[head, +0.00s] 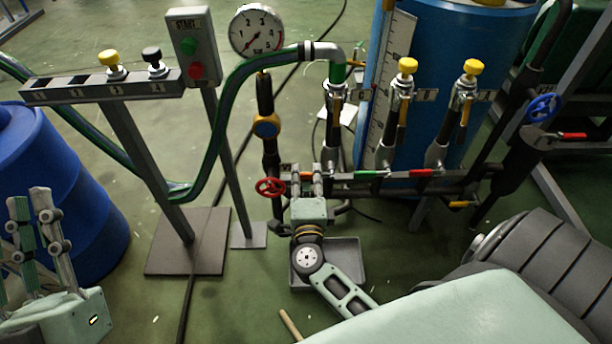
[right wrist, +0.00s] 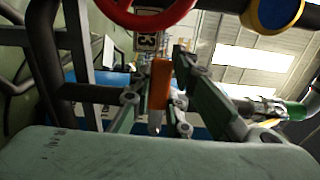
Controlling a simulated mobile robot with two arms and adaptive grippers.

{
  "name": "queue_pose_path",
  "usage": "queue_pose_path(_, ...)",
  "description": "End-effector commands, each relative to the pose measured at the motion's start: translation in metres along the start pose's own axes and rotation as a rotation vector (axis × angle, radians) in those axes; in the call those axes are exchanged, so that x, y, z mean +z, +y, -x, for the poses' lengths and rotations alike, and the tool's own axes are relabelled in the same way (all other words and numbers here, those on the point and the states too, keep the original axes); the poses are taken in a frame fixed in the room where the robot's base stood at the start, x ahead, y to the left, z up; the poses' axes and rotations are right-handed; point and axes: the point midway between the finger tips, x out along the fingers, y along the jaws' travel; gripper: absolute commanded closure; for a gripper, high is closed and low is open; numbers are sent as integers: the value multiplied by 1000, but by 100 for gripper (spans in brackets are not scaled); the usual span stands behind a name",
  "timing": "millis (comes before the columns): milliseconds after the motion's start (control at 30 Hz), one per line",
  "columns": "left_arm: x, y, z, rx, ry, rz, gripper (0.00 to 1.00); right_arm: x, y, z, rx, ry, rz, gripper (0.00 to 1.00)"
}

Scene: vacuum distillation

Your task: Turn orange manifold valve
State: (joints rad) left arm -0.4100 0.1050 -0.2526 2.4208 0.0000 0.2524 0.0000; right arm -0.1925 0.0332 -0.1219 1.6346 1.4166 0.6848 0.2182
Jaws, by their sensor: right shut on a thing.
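The orange valve handle (right wrist: 160,84) stands between the fingers of my right gripper (right wrist: 174,90) in the right wrist view, just below a tag marked 3. In the head view my right gripper (head: 307,172) reaches up to the manifold pipe (head: 345,178), right beside a red handwheel (head: 271,187).
Green (head: 369,173), red (head: 421,172) and yellow (head: 460,204) handles sit further right along the manifold. The red handwheel (right wrist: 148,12) hangs close above the gripper in the wrist view. A blue drum (head: 455,60) stands behind; a grey tray (head: 345,255) lies below.

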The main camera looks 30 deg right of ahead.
Motion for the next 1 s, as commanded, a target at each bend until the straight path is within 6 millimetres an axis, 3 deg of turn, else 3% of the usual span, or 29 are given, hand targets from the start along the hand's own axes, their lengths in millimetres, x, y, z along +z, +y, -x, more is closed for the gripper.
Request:
queue_pose_path(133,0,0,0,0,2,0,73,1,1,1,4,-1,-14,100)
queue_pose_path(167,0,0,0,0,2,0,73,1,1,1,4,0,-15,83)
queue_pose_path(400,0,0,0,0,3,0,73,1,0,0,3,0,-10,64)
queue_pose_path(767,-1,0,0,1,5,1,73,0,1,6,3,0,-7,64)
queue_pose_path(1000,-1,0,0,1,5,1,73,0,2,48,6,0,-7,64)
